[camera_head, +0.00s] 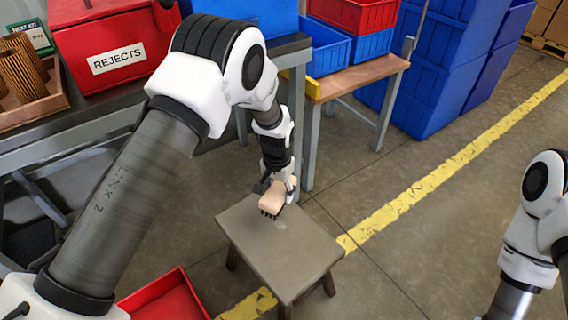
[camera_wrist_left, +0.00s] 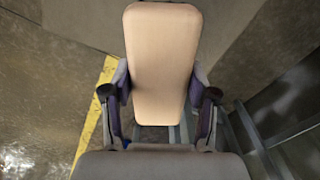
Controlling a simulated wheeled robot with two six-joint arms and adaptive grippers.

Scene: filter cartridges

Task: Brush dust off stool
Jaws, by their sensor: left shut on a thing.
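My left gripper (camera_head: 277,186) is shut on a brush (camera_head: 271,200) with a tan wooden back and dark bristles. The bristles point down at the far part of the stool's seat; I cannot tell whether they touch it. The stool (camera_head: 285,262) has a grey-brown square top and dark legs, and stands on the floor. A small paler patch shows on its top near the brush. In the left wrist view the brush's tan back (camera_wrist_left: 162,65) sits between the two fingers (camera_wrist_left: 160,105) and hides what lies behind it. My right gripper is out of view.
A grey workbench (camera_head: 100,130) stands at the left with a red REJECTS bin (camera_head: 85,50) and a tray of filter cartridges (camera_head: 40,105). A red tray (camera_head: 165,300) lies on the floor left of the stool. Blue crates (camera_head: 430,85) stand behind. Floor right of the stool is clear.

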